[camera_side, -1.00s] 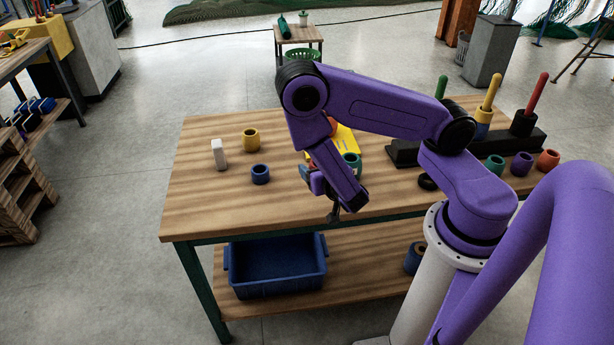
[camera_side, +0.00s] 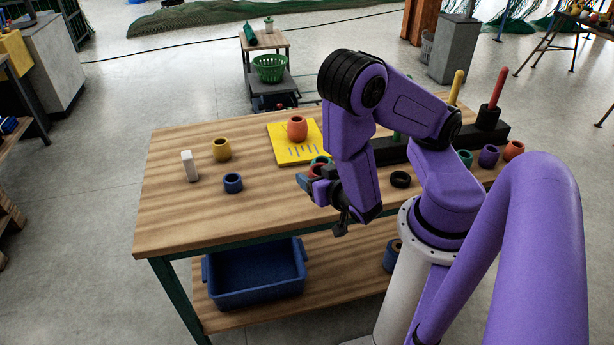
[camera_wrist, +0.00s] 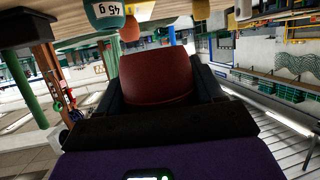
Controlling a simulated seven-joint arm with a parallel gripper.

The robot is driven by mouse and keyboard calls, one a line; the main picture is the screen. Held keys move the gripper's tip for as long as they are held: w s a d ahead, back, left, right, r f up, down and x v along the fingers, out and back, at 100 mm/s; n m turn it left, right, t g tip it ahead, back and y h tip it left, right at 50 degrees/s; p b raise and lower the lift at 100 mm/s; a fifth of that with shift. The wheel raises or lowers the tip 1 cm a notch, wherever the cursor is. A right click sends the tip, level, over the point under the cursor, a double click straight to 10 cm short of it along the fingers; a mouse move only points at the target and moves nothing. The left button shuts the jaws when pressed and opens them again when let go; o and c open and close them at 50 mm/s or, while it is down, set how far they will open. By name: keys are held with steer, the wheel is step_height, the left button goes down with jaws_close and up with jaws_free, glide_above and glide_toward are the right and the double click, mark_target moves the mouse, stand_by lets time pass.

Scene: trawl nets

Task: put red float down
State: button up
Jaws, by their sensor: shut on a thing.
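My gripper (camera_side: 315,184) is shut on a dark red float (camera_wrist: 155,78), which fills the space between the black fingers in the wrist view. In the side view the gripper is low over the middle of the table, and the held float (camera_side: 318,171) is only partly visible there. I cannot tell whether it touches the table. A green float (camera_side: 321,160) marked 45 g is close behind the gripper; it also shows in the wrist view (camera_wrist: 103,14). An orange-red float (camera_side: 297,129) stands on a yellow sheet (camera_side: 284,151) further back.
A black peg rack (camera_side: 386,152) and several floats are at right. A black ring (camera_side: 400,180) lies near my arm. The table's front left (camera_side: 190,220) is clear.

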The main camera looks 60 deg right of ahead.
steer(key=shift+s, duration=0.15)
steer(key=w+a+n+t+y, duration=0.2)
steer(key=w+a+n+y, duration=0.2)
steer(key=w+a, duration=1)
glide_above(198, 215)
steer(key=f, duration=0.9)
steer(key=shift+s, duration=0.25)
steer(key=shift+w+f, duration=0.25)
steer(key=shift+f, duration=1.55)
